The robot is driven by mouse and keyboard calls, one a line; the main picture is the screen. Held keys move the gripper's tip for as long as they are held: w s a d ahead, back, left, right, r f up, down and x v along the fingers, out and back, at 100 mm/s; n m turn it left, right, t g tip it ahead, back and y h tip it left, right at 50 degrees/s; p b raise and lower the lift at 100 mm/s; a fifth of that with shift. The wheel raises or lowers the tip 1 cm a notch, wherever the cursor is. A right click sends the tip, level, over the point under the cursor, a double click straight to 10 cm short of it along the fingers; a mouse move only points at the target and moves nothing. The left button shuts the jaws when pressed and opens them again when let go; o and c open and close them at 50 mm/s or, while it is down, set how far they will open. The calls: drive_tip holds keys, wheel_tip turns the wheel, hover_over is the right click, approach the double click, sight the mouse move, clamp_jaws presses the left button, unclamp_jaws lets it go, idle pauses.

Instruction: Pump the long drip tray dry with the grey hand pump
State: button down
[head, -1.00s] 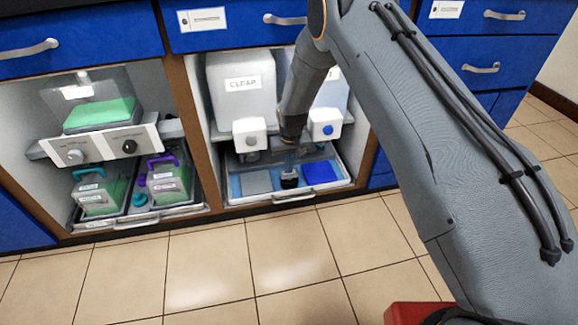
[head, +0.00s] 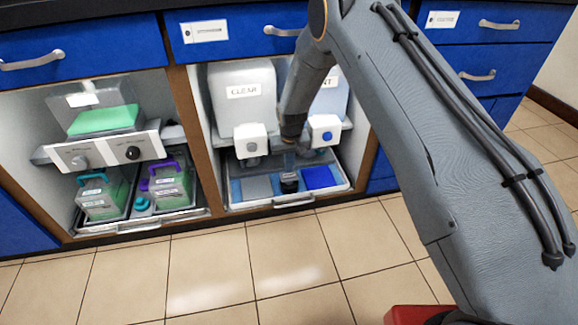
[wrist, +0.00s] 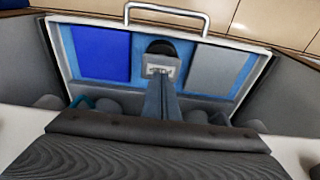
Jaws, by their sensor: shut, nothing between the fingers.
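The long drip tray (head: 237,203) lies on the floor of the right cabinet. Its light-blue bottom shows between a grey pad (head: 257,187) and a dark blue pad (head: 319,177). A small black-topped object (head: 289,183) stands between the pads. My gripper (wrist: 160,70) is shut and empty, over or just in front of that object in the wrist view; whether they touch I cannot tell. In the head view my wrist mostly hides the gripper. A white block with a grey round knob (head: 251,146) is above the tray; I cannot tell which part is the grey hand pump.
A white block with a blue knob (head: 325,134) sits to the right, close beside my wrist. A tank marked CLEAR (head: 243,90) stands behind. The left cabinet holds handled jars (head: 101,196) on another tray. The tiled floor (head: 210,280) in front is clear.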

sight(289, 175)
drive_tip(key=shift+f, duration=0.15)
drive_tip(key=shift+f+b, duration=0.75)
drive_tip(key=shift+f, duration=0.75)
drive_tip(key=shift+r+p, duration=1.1)
drive_tip(key=shift+r, duration=0.55)
drive_tip(key=shift+f, duration=0.1)
drive_tip(key=shift+f+b, duration=0.75)
drive_tip(key=shift+f, duration=0.8)
drive_tip(key=shift+r+p, duration=1.05)
drive_tip(key=shift+r, duration=0.65)
